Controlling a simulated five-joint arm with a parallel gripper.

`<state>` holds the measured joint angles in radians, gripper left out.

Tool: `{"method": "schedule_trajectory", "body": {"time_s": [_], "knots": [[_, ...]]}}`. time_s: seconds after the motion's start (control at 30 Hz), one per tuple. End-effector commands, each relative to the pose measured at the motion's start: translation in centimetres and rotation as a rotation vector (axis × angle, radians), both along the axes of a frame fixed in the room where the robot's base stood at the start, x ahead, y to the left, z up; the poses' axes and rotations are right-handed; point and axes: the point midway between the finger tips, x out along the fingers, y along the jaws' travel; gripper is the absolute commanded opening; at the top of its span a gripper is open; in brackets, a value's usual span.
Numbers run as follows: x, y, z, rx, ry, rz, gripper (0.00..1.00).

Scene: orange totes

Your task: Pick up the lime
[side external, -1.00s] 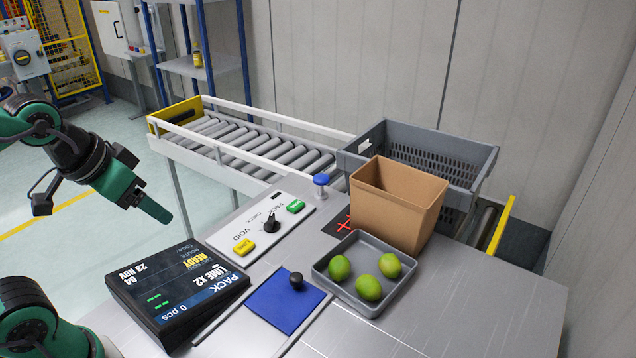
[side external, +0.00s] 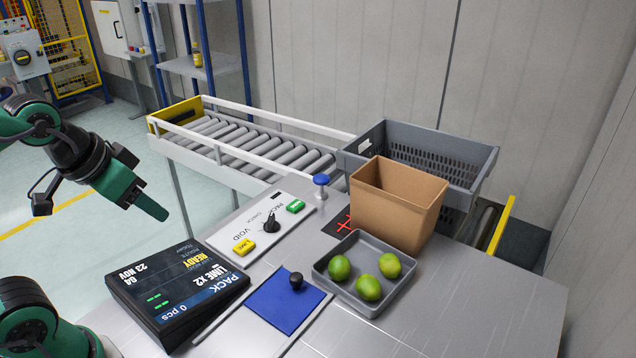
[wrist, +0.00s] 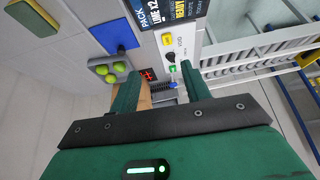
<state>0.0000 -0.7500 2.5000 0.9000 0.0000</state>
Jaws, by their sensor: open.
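Three green limes lie in a shallow grey tray on the metal table: a left lime (side external: 340,268), a front lime (side external: 368,288) and a right lime (side external: 390,265). The tray (side external: 343,297) also shows in the wrist view, where the limes (wrist: 112,73) are small and far off. My gripper (side external: 160,211) is at the left, raised and well away from the tray. In the wrist view its two green fingers (wrist: 160,76) stand apart with nothing between them.
A brown cardboard box (side external: 395,205) stands right behind the tray, before a grey crate (side external: 470,165). A panel with a black knob (side external: 271,222) and buttons, a display (side external: 180,290) and a blue plate (side external: 285,305) lie between my gripper and the tray. A roller conveyor (side external: 250,145) runs behind.

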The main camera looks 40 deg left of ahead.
Motion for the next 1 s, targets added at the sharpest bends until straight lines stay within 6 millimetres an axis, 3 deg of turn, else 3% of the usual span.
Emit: {"method": "schedule_trajectory", "body": {"time_s": [0.47, 0.67, 1.0], "knots": [[1.2, -0.4, 0.6, 0.022, 0.011, -0.058, 0.47], [3.9, -1.3, 1.7, 0.072, 0.036, -0.19, 0.47], [10.3, -4.2, 2.9, 0.183, 0.08, -0.498, 0.47]]}}
